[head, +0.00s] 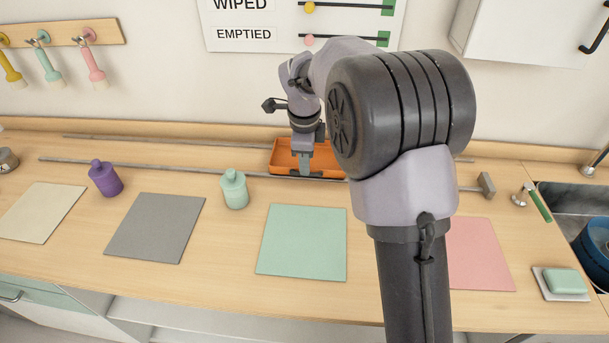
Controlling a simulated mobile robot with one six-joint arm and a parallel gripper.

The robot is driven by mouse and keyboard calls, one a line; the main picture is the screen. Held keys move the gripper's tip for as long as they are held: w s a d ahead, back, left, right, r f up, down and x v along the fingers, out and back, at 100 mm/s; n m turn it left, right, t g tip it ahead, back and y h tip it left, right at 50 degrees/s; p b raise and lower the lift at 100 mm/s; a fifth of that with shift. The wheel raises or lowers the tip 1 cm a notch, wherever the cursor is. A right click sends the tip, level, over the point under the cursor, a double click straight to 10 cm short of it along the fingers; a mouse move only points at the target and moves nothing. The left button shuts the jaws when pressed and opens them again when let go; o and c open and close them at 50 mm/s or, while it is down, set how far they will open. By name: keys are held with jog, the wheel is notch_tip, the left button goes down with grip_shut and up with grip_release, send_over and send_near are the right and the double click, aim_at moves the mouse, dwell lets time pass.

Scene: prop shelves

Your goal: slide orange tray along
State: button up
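The orange tray (283,159) sits at the back of the counter, between two thin metal rails. The front rail (140,166) passes along its near side. My gripper (305,174) is down at the tray's near wall, with its fingers pointing downward. The fingertips are small and partly lost against the tray, so I cannot tell whether they are open or closed on the wall. My arm covers the tray's right part and the rails just beyond it.
Purple (105,178) and mint (234,188) jars stand in front of the front rail. Flat beige, grey (157,227), mint (302,242) and pink (479,254) mats lie nearer. A grey block (487,185) sits at the rail's right end, before the sink (572,203).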

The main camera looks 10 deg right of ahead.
jog(key=f, duration=0.2)
jog(key=f+b, duration=0.1)
jog(key=shift+w+f, duration=0.35)
grip_shut()
dwell(1.1)
